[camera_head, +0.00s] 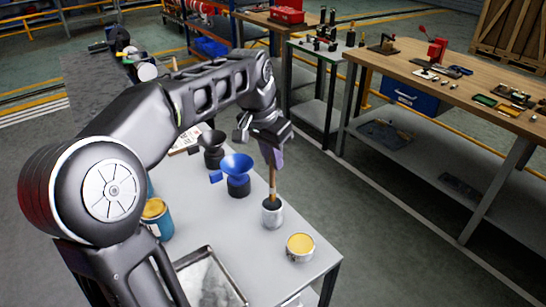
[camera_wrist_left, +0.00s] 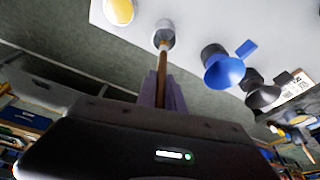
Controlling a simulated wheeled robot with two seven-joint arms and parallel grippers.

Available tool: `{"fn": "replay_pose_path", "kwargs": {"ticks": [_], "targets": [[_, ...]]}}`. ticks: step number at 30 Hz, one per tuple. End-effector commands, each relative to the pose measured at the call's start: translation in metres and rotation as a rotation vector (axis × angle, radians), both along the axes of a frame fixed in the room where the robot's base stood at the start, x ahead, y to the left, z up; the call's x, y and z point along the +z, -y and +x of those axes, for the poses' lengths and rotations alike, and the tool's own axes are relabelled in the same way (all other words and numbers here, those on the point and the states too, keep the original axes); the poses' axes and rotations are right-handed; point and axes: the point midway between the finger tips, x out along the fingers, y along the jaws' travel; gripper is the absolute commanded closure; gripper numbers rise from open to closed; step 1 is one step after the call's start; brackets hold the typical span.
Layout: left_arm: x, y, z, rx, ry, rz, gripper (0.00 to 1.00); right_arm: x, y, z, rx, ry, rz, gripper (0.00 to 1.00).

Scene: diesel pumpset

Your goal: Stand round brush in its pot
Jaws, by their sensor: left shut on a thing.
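The round brush (camera_head: 272,182) has a wooden handle and hangs about upright from my left gripper (camera_head: 272,160), which is shut on the handle's upper part. The pot (camera_head: 272,215) is a small grey-white cup on the grey table, directly below the gripper. The brush's lower end is at the pot's mouth and seems to be inside it; the depth cannot be told. In the left wrist view the brush (camera_wrist_left: 162,65) runs from my left gripper (camera_wrist_left: 161,90) to the pot (camera_wrist_left: 164,36). My right gripper is not in view.
A tin with yellow contents (camera_head: 300,247) stands near the pot, by the table's edge. A blue funnel (camera_head: 238,168) and a black funnel (camera_head: 212,148) stand behind. A blue can (camera_head: 157,219) and a metal tray (camera_head: 187,260) are at left. A wooden workbench (camera_head: 405,65) stands across the aisle.

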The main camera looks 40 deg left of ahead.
Motion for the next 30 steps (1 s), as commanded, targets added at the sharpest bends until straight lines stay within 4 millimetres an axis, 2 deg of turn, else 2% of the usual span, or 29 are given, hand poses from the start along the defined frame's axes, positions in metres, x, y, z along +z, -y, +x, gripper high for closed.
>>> {"fn": "replay_pose_path", "kwargs": {"ticks": [30], "targets": [[-0.037,0.0,0.0,0.0,0.0,0.0,1.0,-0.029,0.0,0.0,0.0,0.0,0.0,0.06]]}}
